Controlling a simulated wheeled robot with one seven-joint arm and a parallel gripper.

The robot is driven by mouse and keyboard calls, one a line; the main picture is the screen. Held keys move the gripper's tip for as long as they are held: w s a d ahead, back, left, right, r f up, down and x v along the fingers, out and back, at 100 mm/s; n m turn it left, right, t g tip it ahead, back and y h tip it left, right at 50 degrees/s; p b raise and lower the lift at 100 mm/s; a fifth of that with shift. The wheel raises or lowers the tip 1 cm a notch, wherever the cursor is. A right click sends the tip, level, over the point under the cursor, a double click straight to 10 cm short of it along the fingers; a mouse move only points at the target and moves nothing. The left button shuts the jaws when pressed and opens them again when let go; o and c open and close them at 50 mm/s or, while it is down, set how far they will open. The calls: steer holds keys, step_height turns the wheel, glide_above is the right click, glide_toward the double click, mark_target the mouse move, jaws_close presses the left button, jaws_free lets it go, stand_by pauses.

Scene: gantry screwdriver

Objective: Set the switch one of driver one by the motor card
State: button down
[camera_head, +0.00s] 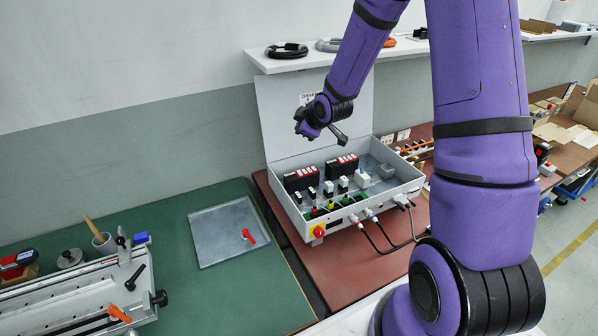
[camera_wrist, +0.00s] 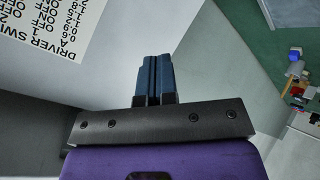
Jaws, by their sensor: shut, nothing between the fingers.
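The open control box (camera_head: 396,194) holds two black driver modules, one at left (camera_head: 302,180) and one at right (camera_head: 342,165), each with red and white parts along the top. Which is driver one, and how its small switches stand, is too small to tell. The motor card (camera_head: 308,98) is on the raised lid. Its rotated, cropped text, "DRIVER SWI..." with rows of ON and OFF, shows in the wrist view (camera_wrist: 40,22). My gripper (camera_wrist: 153,60) is shut and empty, in front of the lid near the card and above the drivers, touching neither module.
The lid (camera_head: 272,118) stands up behind the box. A red and yellow knob (camera_head: 319,231) and cables (camera_head: 385,242) are at its front. A shelf (camera_head: 330,60) runs above. A grey tray (camera_head: 222,250) with a red-handled item lies on the green bench at left.

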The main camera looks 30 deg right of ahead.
steer(key=n, duration=0.1)
glide_above(299, 172)
steer(key=s, duration=0.1)
step_height(299, 172, down, 7)
steer(key=shift+s+a+r+t+y, duration=0.1)
steer(key=shift+s+r+t+y, duration=0.1)
steer(key=shift+t+y, duration=0.2)
steer(key=shift+f, duration=0.1)
steer(key=shift+w+f, duration=0.2)
steer(key=shift+f, duration=1.2)
steer(key=shift+w+f, duration=0.15)
steer(key=shift+f, duration=1.3)
steer(key=shift+w+f, duration=0.2)
steer(key=shift+f, duration=1.2)
steer(key=shift+f, duration=0.1)
steer(key=shift+f, duration=0.35)
steer(key=shift+w+f, duration=0.1)
steer(key=shift+f, duration=0.15)
steer(key=shift+r, duration=0.7)
